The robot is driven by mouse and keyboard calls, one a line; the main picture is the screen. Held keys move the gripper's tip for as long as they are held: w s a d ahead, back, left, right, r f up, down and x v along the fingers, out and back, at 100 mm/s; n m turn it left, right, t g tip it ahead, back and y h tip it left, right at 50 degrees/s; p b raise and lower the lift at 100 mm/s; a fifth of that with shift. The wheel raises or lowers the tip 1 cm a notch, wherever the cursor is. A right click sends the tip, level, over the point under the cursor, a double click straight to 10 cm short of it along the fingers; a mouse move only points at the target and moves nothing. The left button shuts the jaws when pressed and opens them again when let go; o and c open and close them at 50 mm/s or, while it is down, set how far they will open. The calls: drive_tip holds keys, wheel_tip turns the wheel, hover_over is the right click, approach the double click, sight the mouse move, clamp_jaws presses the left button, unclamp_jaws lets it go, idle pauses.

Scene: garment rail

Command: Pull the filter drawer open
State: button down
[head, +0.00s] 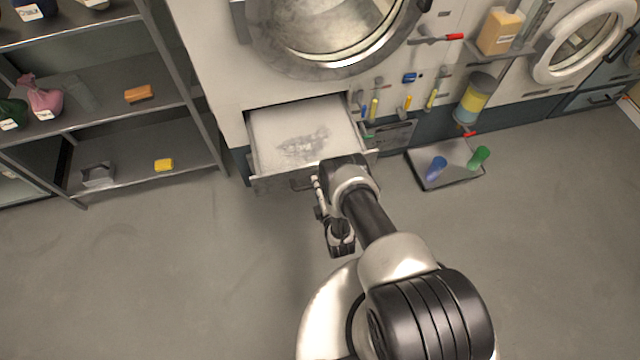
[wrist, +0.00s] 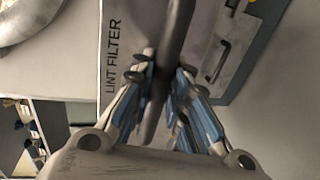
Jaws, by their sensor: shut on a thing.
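The filter drawer (head: 268,184) stands pulled out from under the big round door of the machine in the head view. Its pale screen with a grey lint patch (head: 303,145) shows from above. In the wrist view its front panel (wrist: 122,30) reads "LINT FILTER". The dark bar handle (wrist: 178,28) runs between the fingers of my gripper (wrist: 164,82), which is shut on it. In the head view my wrist hides the right part of the drawer front and most of the grip.
A grey shelf rack (head: 185,95) stands to the left. A tray (head: 460,178) with a blue and a green object lies on the floor at the right. A yellow-banded cylinder (head: 473,98) stands behind it. The floor before the drawer is clear.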

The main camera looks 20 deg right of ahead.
drive_tip(key=c, duration=1.5)
unclamp_jaws()
drive_tip(key=shift+c, duration=0.2)
drive_tip(key=v, duration=1.2)
